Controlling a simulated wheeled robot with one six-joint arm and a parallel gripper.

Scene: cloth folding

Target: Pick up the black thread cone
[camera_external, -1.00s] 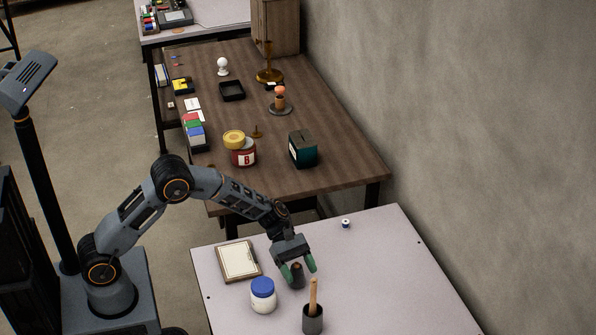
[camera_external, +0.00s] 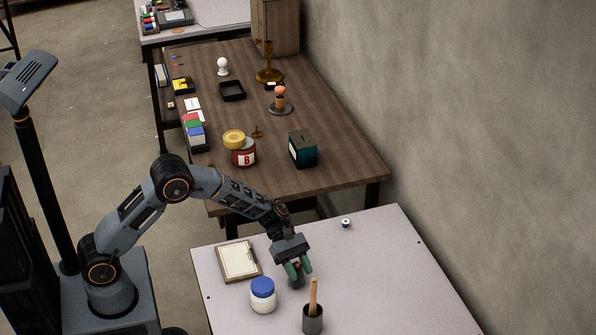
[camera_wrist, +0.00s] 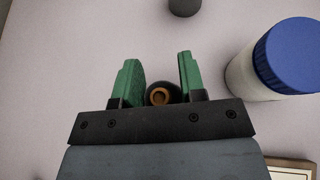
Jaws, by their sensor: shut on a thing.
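The black thread cone (camera_wrist: 161,91) stands on the pale table between the two green fingers of my gripper (camera_wrist: 159,80) in the wrist view. Its orange-brown top ring faces the camera. In the external view the cone (camera_external: 297,281) is mostly hidden behind the fingers of my gripper (camera_external: 298,271). The fingers are shut on the cone. I cannot tell any gap between the cone and the table.
A white jar with a blue lid (camera_external: 263,294) stands close to the left of the cone. A dark cup with a wooden stick (camera_external: 313,317) stands in front. The table's right side is clear.

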